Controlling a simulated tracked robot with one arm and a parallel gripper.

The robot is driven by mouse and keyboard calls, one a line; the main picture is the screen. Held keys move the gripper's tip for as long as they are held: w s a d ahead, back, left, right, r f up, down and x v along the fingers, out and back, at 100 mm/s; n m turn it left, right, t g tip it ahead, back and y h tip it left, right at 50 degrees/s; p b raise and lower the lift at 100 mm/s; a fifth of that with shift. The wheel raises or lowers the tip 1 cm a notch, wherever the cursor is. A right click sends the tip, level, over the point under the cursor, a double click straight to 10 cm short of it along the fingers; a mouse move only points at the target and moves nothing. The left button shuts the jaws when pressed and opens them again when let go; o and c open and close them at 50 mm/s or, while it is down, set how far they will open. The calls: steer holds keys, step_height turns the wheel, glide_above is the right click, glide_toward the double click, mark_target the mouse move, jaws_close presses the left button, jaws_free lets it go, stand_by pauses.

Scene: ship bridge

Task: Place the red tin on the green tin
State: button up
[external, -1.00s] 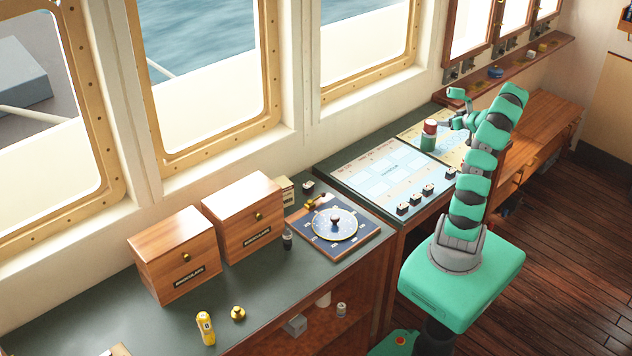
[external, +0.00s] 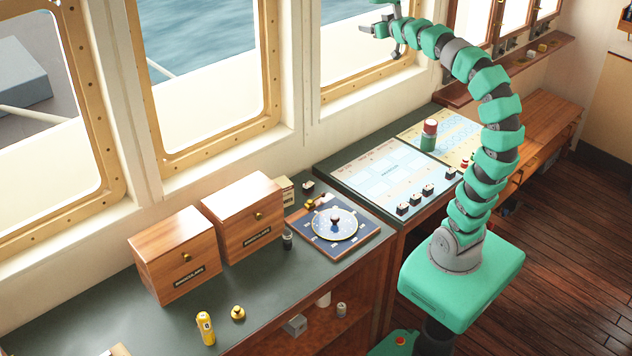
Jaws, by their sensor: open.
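The red tin (external: 430,127) stands upright on top of the green tin (external: 428,143), at the far end of the counter by the charts. The red tin has a pale top. My gripper (external: 384,36) is open and empty, raised high in front of the right window, well above and to the left of the tins and apart from them.
A pale blue chart (external: 385,172) with several small black-and-white items along its front edge lies beside the tins. A round dial instrument (external: 334,224) and wooden boxes (external: 243,216) stand further left.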

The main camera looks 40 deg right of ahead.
steer(key=s+a+r+n+y, duration=0.1)
steer(key=s+a+r+y, duration=0.1)
steer(key=a, duration=0.4)
steer(key=s+a+r+y, duration=0.2)
steer(key=s+a+r, duration=0.1)
steer(key=a, duration=0.4)
steer(key=shift+s+r+n+t, duration=0.2)
steer(key=shift+s+n+t, duration=0.15)
steer(key=shift+s, duration=0.4)
steer(key=shift+d, duration=0.1)
step_height(320, 180, down, 9)
steer(key=b, duration=0.9)
steer(key=o, duration=0.5)
steer(key=shift+f+b, duration=0.35)
steer(key=shift+f, duration=0.05)
steer(key=shift+r, duration=0.1)
